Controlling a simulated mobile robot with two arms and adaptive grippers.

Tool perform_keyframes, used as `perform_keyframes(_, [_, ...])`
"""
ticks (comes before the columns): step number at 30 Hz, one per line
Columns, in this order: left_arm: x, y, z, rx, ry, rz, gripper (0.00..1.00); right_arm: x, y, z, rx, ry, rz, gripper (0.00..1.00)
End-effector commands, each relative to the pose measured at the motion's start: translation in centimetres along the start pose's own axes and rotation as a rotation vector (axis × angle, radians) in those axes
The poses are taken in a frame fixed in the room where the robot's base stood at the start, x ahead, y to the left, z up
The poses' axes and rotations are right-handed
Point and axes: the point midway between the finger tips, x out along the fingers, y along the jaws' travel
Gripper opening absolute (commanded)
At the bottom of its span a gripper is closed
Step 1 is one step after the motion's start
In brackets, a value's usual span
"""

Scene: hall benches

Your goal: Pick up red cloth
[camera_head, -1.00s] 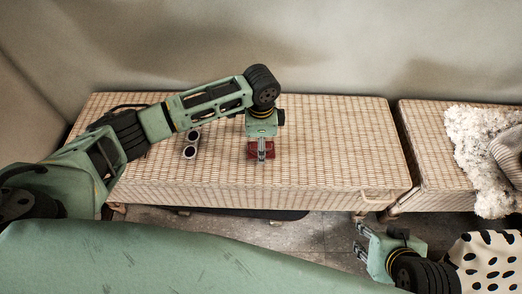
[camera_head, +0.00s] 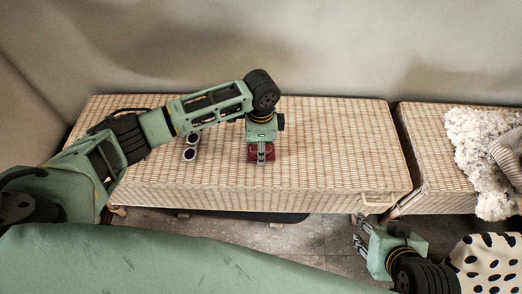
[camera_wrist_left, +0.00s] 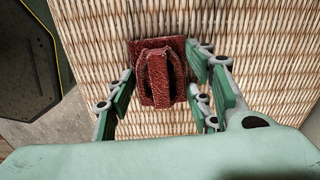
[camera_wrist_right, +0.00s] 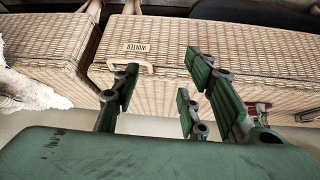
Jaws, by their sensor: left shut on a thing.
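The red cloth (camera_head: 269,156) is a small, rough, dark red piece on the wicker bench top. In the left wrist view the cloth (camera_wrist_left: 157,78) shows a flat square part with a raised, folded middle. My left gripper (camera_head: 261,157) points down over it in the head view, covering part of it. The cloth appears still at bench level. My right gripper (camera_head: 360,238) is open and empty, low in front of the bench; its spread fingers show in the right wrist view (camera_wrist_right: 160,82).
Binoculars-like tubes (camera_head: 191,147) stand on the wicker bench (camera_head: 330,150), left of the cloth. A second wicker bench (camera_head: 440,204) at right bears a white fluffy cover (camera_head: 470,150) and a grey knitted item (camera_head: 509,151). The bench's right half is clear.

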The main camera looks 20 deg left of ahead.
Motion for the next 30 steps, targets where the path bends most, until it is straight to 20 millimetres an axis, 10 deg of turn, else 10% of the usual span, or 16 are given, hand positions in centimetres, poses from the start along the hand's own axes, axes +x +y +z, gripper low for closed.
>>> perform_keyframes(10, [-0.5,0.0,0.0,0.000,0.000,0.000,0.28,-0.2,0.0,0.4,0.000,-0.023,0.001,0.40])
perform_keyframes(21, [-4.7,-0.1,-0.1,-0.001,0.002,-0.001,0.28,-3.2,0.8,6.8,0.011,-0.315,0.015,0.40])
perform_keyframes(30, [-8.5,-2.7,-6.7,-0.001,0.003,-0.001,0.28,-3.8,0.8,6.1,0.010,-0.308,0.015,0.40])
